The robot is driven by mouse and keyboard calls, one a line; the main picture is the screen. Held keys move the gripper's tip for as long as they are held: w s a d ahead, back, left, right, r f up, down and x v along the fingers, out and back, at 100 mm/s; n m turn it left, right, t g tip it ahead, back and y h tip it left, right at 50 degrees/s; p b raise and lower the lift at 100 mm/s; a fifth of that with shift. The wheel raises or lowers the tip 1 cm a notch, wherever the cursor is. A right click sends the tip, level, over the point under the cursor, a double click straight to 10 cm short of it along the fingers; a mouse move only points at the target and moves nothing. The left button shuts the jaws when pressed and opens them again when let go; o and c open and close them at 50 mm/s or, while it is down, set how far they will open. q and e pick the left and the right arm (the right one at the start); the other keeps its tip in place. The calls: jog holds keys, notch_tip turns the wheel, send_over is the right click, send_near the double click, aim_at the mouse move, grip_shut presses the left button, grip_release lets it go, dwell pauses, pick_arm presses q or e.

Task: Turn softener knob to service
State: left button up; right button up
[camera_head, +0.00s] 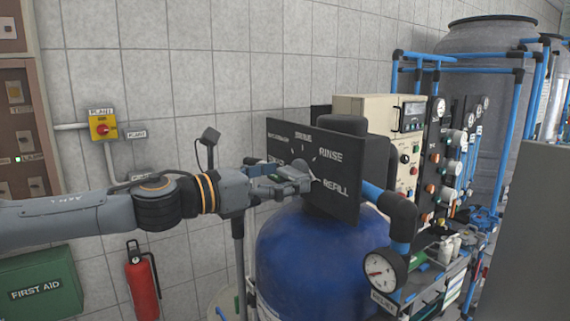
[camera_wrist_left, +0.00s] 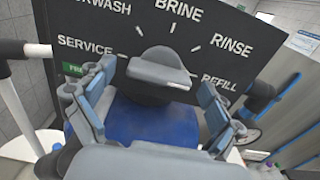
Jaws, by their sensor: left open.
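The softener panel (camera_head: 345,195) is a dark board on the blue tank, with white labels BACKWASH, BRINE, RINSE, REFILL and SERVICE. In the left wrist view the panel (camera_wrist_left: 110,30) fills the top, with SERVICE at left and REFILL at right. The grey knob (camera_wrist_left: 160,70) sits at the panel's middle; its wide grip lies nearly level, its right end lower and toward REFILL. I cannot tell which end is the pointer. My left gripper (camera_head: 303,184) is open in front of the panel. In the left wrist view its fingers (camera_wrist_left: 155,82) stand either side of the knob; contact is unclear. My right gripper is out of view.
The blue tank (camera_head: 315,260) stands below the panel. A pressure gauge (camera_head: 383,270) and a pipe elbow (camera_head: 400,215) stick out at the panel's right. A cream control box (camera_head: 380,115) stands behind. A red extinguisher (camera_head: 142,285) hangs on the wall left, below my arm.

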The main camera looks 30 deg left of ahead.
pick_arm(q)
jog(key=shift+w+d, duration=0.1)
jog(key=shift+w, duration=0.1)
jog(key=c, duration=1.2)
jog(key=shift+o, duration=0.2)
